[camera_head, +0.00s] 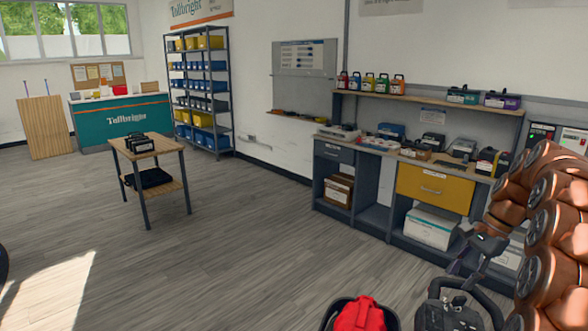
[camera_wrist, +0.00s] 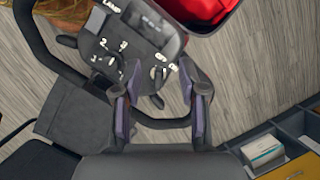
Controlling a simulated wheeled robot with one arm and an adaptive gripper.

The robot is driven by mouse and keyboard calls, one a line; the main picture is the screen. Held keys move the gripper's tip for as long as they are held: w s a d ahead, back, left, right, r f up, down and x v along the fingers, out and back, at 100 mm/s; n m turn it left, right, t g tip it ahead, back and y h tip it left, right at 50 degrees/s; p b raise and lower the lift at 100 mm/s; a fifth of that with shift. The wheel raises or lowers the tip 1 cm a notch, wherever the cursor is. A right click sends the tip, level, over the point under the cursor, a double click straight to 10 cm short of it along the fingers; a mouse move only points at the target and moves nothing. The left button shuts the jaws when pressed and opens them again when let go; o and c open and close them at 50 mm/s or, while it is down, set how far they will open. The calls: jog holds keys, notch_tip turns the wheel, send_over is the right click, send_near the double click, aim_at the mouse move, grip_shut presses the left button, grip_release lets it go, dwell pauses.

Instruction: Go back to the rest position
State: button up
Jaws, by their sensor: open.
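My gripper (camera_wrist: 158,88) shows in the wrist view with its two fingers spread apart and nothing between them. It is over a dark scooter console (camera_wrist: 125,45), with the fingertips close to its lower edge by a small knob or key. I cannot tell whether they touch it. The console has a small screen, white numbers and a lamp label. Black handlebar tubing curves around it. In the head view, the console (camera_head: 447,316) is at the bottom right, below my copper-coloured arm.
A red item (camera_head: 360,316) sits in a black basket in front of the console. A workbench with a yellow drawer (camera_head: 434,189) stands behind the scooter. A small wooden table (camera_head: 147,149) is at left centre. Shelving with bins (camera_head: 200,90) stands at the back. The middle floor is clear.

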jog(key=s+a+r+n+g+h, duration=0.1)
jog(key=s+a+n, duration=0.3)
jog(key=s+a, duration=0.4)
jog(key=s+a+r+n+h, duration=0.15)
jog(key=s+a+n, duration=0.35)
jog(key=a, duration=0.6)
jog(key=s+a+f+n+h, duration=0.1)
jog(key=s+a+f+n, duration=0.1)
jog(key=s, duration=0.8)
jog(key=s+a+f+n+h+p, duration=0.1)
jog(key=s+a+f+n, duration=0.1)
jog(key=s, duration=0.8)
jog(key=shift+s+a+f+n+g, duration=0.25)
jog(key=shift+s+f+n+g, duration=0.15)
jog(key=shift+f+n, duration=0.45)
jog(key=shift+d, duration=0.15)
